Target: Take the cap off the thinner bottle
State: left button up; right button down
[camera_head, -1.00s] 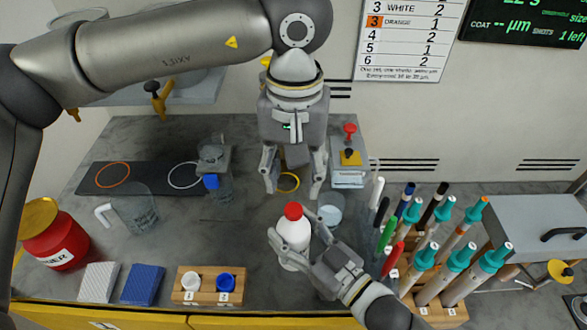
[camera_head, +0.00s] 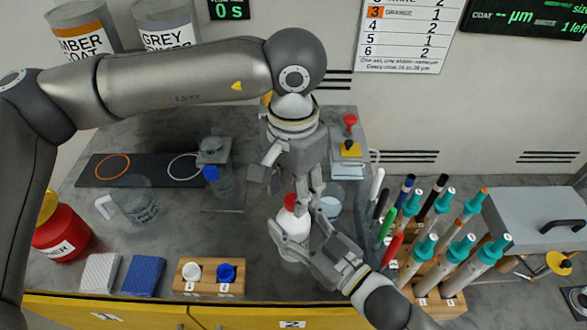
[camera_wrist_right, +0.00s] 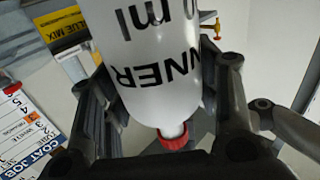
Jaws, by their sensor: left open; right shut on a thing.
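The thinner bottle (camera_head: 292,224) is white with a red cap (camera_head: 290,202) and stands upright in the head view. My right gripper (camera_head: 296,240) is shut around its body. In the right wrist view the bottle (camera_wrist_right: 155,70) appears upside down, with "NNER" legible, and its red cap (camera_wrist_right: 174,138) sits on the neck. My left gripper (camera_head: 287,187) is open, just above and behind the cap, with one finger close to it. I cannot tell whether that finger touches the cap.
A clear beaker (camera_head: 330,207) stands close behind the bottle on the right. A rack of markers and tubes (camera_head: 440,290) is at right. A wooden block (camera_head: 210,290) with white and blue caps, a glass mug (camera_head: 135,205) and a red jar (camera_head: 62,232) are at left.

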pick_arm(q)
jog(key=shift+f, duration=1)
